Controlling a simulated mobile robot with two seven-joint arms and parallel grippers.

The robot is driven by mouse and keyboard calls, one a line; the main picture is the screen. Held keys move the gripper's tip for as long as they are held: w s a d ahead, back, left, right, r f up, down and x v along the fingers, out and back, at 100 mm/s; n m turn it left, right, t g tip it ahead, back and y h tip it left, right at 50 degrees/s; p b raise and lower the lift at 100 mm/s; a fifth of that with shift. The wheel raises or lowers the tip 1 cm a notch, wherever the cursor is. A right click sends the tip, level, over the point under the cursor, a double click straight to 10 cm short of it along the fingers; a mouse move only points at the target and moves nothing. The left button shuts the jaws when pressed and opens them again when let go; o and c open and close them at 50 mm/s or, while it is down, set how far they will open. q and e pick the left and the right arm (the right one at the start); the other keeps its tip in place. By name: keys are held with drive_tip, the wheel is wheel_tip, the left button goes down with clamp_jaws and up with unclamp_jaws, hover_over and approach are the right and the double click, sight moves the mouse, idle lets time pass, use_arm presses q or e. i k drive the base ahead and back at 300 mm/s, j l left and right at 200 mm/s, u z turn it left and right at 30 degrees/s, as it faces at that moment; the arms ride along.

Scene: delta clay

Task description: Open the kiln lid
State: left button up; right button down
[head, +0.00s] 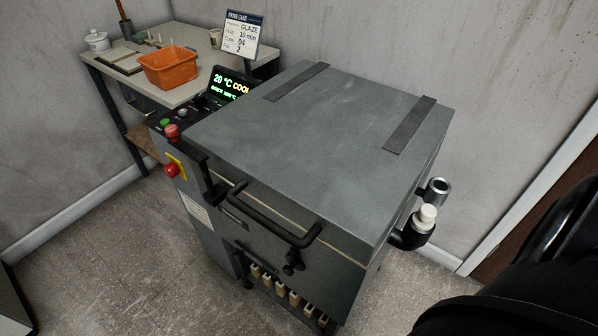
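The kiln (300,230) stands in the middle of the head view, a grey box-shaped body on the floor. Its flat grey lid (320,140) lies level and closed on top, with two dark strips across its far part. A black bar handle (268,224) sticks out from the front near the lid's edge. A small dark latch or knob (292,263) sits just below the handle's right end. Neither gripper is in view, and nothing touches the lid or handle.
A control panel (232,84) reads 20 °C, with a red button (172,131) and a red-yellow switch (172,169) nearby. A side table (200,48) holds an orange bin (168,68). A vent pipe (412,236) juts out right. The floor (110,270) at front left is clear.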

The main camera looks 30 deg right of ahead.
sight(340, 155)
drive_tip(key=l+z, duration=0.1)
drive_tip(key=z, duration=0.7)
drive_tip(key=k+l+z, duration=0.25)
